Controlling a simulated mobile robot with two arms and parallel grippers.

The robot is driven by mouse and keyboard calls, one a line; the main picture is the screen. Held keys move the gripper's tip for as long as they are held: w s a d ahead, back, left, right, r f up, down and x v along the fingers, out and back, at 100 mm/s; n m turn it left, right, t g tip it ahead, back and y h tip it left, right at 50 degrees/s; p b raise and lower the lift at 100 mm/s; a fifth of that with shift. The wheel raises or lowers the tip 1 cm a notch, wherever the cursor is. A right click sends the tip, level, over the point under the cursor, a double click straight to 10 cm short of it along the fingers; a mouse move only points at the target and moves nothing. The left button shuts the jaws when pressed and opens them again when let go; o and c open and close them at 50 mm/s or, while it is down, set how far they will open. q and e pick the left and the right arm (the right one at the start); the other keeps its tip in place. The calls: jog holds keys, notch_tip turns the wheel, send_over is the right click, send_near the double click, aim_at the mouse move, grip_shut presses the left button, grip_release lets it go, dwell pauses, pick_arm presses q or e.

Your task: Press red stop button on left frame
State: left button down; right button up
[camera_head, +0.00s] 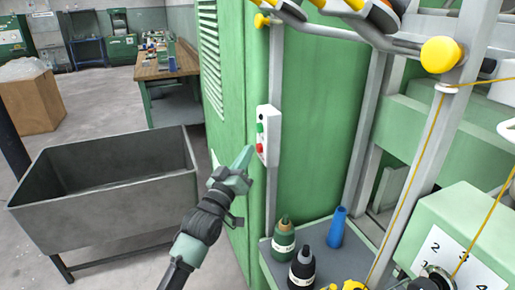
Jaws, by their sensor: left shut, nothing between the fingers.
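My left gripper (246,155) is shut and empty. Its greenish fingertips point up and right and lie just left of and slightly below the red button in the picture. I cannot tell whether they touch it. My right gripper is not in view.
A grey metal bin (105,178) stands at the left. Metal posts and a yellow thread (405,190) are at the right. A workbench (168,68) stands behind.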

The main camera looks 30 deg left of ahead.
pick_arm(q)
jog(key=shift+s+a, duration=0.25)
jog(key=shift+s, duration=0.1)
jog(key=shift+s+a+p, duration=0.4)
jog(key=shift+s+a, duration=1.25)
jog(key=shift+s, duration=0.25)
notch_tip(320, 180, down, 20)
jog(key=g, duration=0.4)
jog(key=s+d+f+m+g, duration=0.1)
jog(key=s+d+f+g, duration=0.2)
jog(key=f, duration=0.9)
jog(key=s+d+f+m+g, duration=0.1)
jog(key=s+f+m+g, duration=0.3)
jog(key=f, duration=0.8)
jog(key=s+d+f+m+g+h, duration=0.1)
jog(key=s+d+f+g, duration=0.25)
jog(key=s+f, duration=1)
jog(key=s+d+f+m+g, duration=0.1)
jog(key=s+d+f+g, duration=0.25)
jog(key=s+f, duration=0.95)
jog(key=s+d+g, duration=0.1)
jog(key=s+d, duration=0.1)
jog(key=s, duration=0.6)
jog(key=s+d+m+g, duration=0.1)
jog(key=s, duration=0.8)
jog(key=shift+d+f+m, duration=0.3)
jog(key=shift+d, duration=0.1)
